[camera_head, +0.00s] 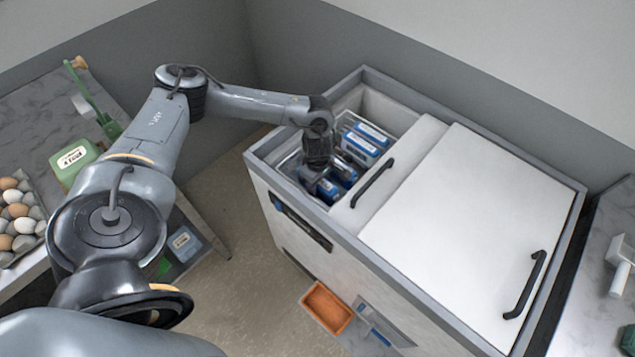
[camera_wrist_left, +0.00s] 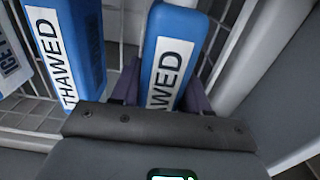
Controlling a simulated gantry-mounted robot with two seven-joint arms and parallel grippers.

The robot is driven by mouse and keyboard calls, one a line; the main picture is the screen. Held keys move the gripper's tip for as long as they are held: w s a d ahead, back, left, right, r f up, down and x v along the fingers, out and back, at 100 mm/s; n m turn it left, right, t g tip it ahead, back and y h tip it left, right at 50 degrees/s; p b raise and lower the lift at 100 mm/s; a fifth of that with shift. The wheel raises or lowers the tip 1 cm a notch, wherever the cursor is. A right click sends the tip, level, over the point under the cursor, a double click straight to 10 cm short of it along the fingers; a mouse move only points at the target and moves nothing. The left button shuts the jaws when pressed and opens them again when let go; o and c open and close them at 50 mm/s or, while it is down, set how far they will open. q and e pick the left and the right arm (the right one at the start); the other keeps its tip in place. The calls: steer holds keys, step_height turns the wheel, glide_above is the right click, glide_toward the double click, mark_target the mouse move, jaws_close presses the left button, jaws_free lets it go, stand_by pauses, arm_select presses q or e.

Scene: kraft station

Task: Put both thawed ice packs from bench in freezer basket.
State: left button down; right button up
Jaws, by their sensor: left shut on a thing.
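My left gripper (camera_head: 322,176) reaches down into the open part of the chest freezer. It is shut on a blue ice pack (camera_wrist_left: 170,62) with a white "THAWED" label, which shows between its fingers in the left wrist view. A second blue pack labelled "THAWED" (camera_wrist_left: 72,45) stands beside it, to the left, apart from the fingers. Both are within the wire freezer basket (camera_wrist_left: 35,122), which also shows in the head view (camera_head: 290,166). Whether the held pack touches the basket floor is hidden. My right gripper is out of view.
More blue-and-white packs (camera_head: 371,132) sit at the back of the freezer opening; one labelled "ICE" (camera_wrist_left: 10,62) is at far left in the wrist view. A white freezer lid (camera_head: 465,215) with black handles covers the right side. A bench with eggs (camera_head: 18,210) stands left.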

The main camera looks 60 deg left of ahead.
arm_select(q)
steer(key=c, duration=0.6)
jaws_free()
steer(key=shift+f, duration=0.1)
steer(key=shift+o, duration=0.2)
steer(key=shift+r+p, duration=0.45)
steer(key=shift+r, duration=0.55)
step_height(320, 180, up, 11)
steer(key=p, duration=0.2)
steer(key=shift+r, duration=0.1)
